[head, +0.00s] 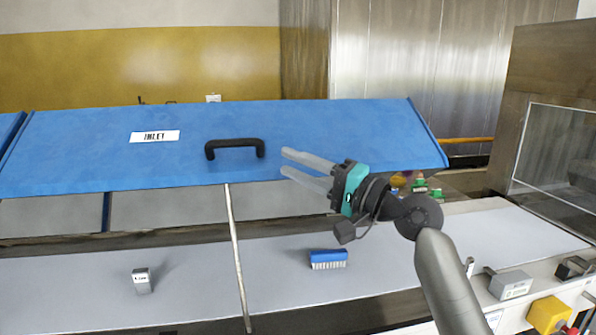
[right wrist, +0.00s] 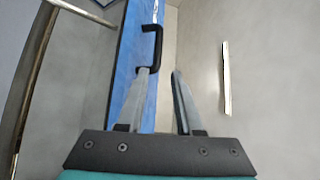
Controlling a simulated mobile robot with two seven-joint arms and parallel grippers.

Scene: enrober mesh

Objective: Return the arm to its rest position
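My right gripper (head: 305,172) is raised in front of the blue lid marked INLET (head: 80,160), to the right of the lid's black handle (head: 235,144). Its two grey fingers are apart with nothing between them. In the right wrist view the open fingers (right wrist: 163,72) show near the black handle (right wrist: 154,42) and the lid's blue edge (right wrist: 128,70). I cannot tell whether a finger touches the handle. My left gripper is in neither view.
A blue brush (head: 328,259) and a small grey labelled block (head: 142,281) rest on the grey surface below. A thin metal rod (head: 236,255) stands under the lid. Control boxes and a yellow button housing (head: 548,314) line the right front.

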